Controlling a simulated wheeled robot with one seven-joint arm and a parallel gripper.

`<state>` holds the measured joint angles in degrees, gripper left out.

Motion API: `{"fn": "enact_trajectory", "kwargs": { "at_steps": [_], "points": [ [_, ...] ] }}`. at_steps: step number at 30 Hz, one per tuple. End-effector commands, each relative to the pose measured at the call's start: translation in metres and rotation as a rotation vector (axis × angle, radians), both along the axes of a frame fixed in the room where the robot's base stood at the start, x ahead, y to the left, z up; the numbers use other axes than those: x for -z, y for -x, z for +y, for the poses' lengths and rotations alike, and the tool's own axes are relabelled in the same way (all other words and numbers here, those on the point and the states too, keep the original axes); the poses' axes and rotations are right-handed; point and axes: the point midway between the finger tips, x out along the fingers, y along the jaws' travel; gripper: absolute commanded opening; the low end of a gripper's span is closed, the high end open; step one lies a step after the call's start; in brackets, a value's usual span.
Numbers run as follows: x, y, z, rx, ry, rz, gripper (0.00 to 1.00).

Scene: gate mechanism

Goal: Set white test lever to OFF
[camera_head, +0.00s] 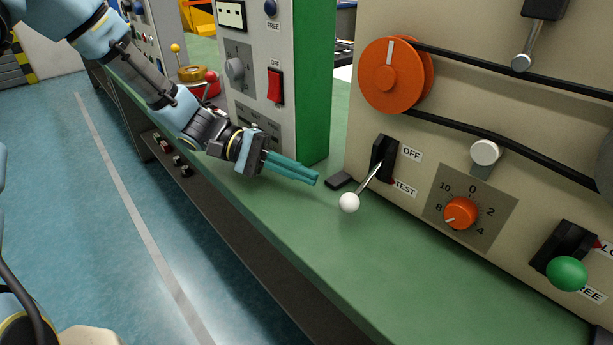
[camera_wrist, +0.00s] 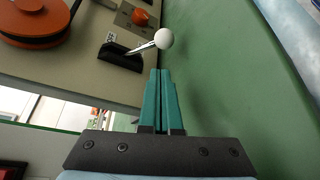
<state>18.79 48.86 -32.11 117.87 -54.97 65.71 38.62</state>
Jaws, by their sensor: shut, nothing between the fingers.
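The white test lever (camera_head: 349,202) has a white ball knob on a thin metal rod, set in a black slotted base (camera_head: 383,158) on the beige panel. The rod tilts down and outward, toward the TEST label (camera_head: 404,188); the OFF label (camera_head: 411,154) is higher up. My gripper (camera_head: 316,180) has teal fingers, shut and empty, just left of the knob and apart from it. In the wrist view, the knob (camera_wrist: 164,38) lies beyond the fingertips (camera_wrist: 160,72), with a small gap.
An orange pulley (camera_head: 392,85) with a black belt is above the lever. An orange dial (camera_head: 460,213) and a green-knobbed lever (camera_head: 567,273) are to the right. A grey panel with a red switch (camera_head: 275,86) stands left. The green bench top (camera_head: 330,260) in front is clear.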

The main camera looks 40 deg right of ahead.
Motion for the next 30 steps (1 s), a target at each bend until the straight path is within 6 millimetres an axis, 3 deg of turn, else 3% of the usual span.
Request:
{"fn": "enact_trajectory", "kwargs": {
  "at_steps": [12,18,30],
  "points": [
    [0.014,0.061,-0.029,0.002,-0.005,0.000,0.00],
    [0.017,0.071,-0.034,0.000,-0.004,-0.003,0.00],
    [0.017,0.071,-0.034,-0.001,-0.008,-0.003,0.00]
  ]
}}
